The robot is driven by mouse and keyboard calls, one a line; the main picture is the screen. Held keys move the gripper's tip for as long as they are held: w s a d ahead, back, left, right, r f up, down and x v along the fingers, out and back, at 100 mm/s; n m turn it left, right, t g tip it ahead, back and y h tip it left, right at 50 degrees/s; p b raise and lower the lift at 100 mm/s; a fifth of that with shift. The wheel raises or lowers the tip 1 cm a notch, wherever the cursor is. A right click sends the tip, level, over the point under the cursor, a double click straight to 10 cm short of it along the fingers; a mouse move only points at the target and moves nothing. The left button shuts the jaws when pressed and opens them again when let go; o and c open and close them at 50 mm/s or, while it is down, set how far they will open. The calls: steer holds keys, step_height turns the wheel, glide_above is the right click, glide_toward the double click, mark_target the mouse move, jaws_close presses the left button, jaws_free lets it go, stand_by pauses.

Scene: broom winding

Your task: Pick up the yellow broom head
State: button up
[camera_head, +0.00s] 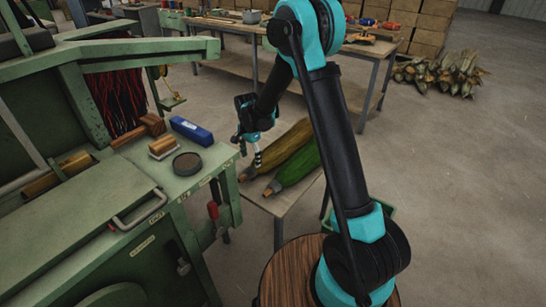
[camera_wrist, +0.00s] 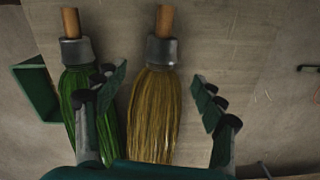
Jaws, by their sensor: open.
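The yellow broom head (camera_head: 287,146) lies on a small table (camera_head: 283,202), next to a green broom head (camera_head: 300,162). In the wrist view the yellow broom head (camera_wrist: 155,112) has a grey collar and a short wooden stub pointing up the picture. My gripper (camera_head: 251,153) is at the collar end of the brooms in the head view. In the wrist view my gripper (camera_wrist: 160,88) is open and empty. Its fingers stand on either side of the yellow bristles, and the left finger overlaps the green broom head (camera_wrist: 84,95). I cannot tell its exact height above the table.
A green machine (camera_head: 120,200) stands at the left, with a blue box (camera_head: 192,131) and a dark round disc (camera_head: 187,164) on its top. A long workbench (camera_head: 350,55) is behind. In the wrist view a green bin (camera_wrist: 36,88) is left of the brooms.

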mark_target(251, 167)
steer(key=shift+a+f, duration=0.15)
steer(key=shift+f, duration=3.9)
steer(key=c, duration=1.5)
steer(key=shift+r, duration=0.1)
